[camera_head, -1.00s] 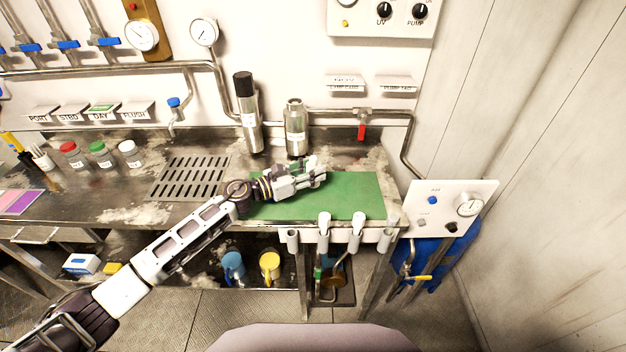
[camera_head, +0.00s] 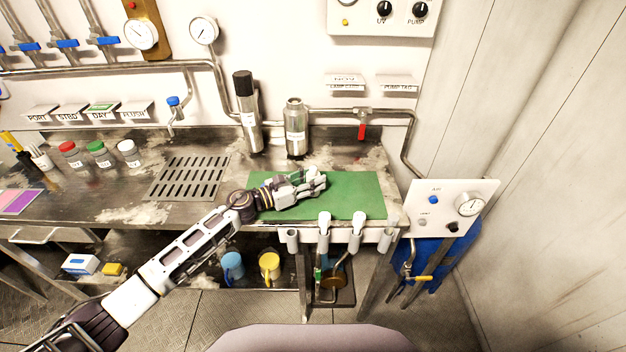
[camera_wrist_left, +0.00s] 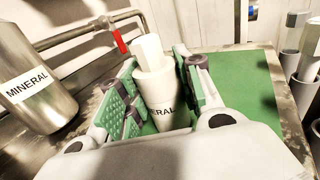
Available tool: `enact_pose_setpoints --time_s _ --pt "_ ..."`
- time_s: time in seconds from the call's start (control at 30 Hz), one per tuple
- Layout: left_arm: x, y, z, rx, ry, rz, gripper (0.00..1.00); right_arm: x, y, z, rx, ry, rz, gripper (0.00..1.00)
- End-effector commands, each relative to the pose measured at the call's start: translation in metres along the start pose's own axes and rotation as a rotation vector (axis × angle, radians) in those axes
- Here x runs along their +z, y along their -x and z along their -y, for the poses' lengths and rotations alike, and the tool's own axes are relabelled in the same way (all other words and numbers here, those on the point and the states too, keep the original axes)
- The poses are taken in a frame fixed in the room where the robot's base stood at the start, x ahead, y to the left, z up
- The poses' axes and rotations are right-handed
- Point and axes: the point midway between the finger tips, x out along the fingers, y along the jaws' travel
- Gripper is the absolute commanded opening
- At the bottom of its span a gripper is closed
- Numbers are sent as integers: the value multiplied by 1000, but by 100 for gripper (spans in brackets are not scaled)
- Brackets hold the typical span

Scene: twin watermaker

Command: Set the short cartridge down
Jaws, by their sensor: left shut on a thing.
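The short cartridge (camera_wrist_left: 154,88) is white with a narrower top and a label partly reading "ERAL". It stands between the green-padded fingers of my left gripper (camera_wrist_left: 150,98) in the left wrist view. In the head view my left gripper (camera_head: 312,180) is low over the green mat (camera_head: 355,195), shut on the cartridge, which its fingers mostly hide there. I cannot tell whether the cartridge's lower end touches the mat. A steel housing labelled "MINERAL" (camera_wrist_left: 38,98) stands behind the mat; it also shows in the head view (camera_head: 296,128). My right gripper is not in view.
A taller steel housing with a black top (camera_head: 247,112) stands left of the mineral one. A red-handled valve (camera_head: 362,131) is on the pipe behind. White-topped holders (camera_head: 324,222) line the bench's front edge. The mat's right part is clear.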

Motion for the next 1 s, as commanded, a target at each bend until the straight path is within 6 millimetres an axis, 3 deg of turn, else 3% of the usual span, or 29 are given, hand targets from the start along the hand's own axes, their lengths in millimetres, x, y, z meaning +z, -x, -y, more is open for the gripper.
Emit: enact_pose_setpoints --time_s 0.03,0.07,0.2,0.77,1.0 --pt "0 0 0 0 -1 1 7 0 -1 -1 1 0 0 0" --pt "0 0 0 0 0 0 39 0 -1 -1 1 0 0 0" --pt "0 0 0 0 0 0 56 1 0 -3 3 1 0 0" --pt "3 0 0 0 0 0 56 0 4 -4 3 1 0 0" --pt "1 22 0 2 0 -1 56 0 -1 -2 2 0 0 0"
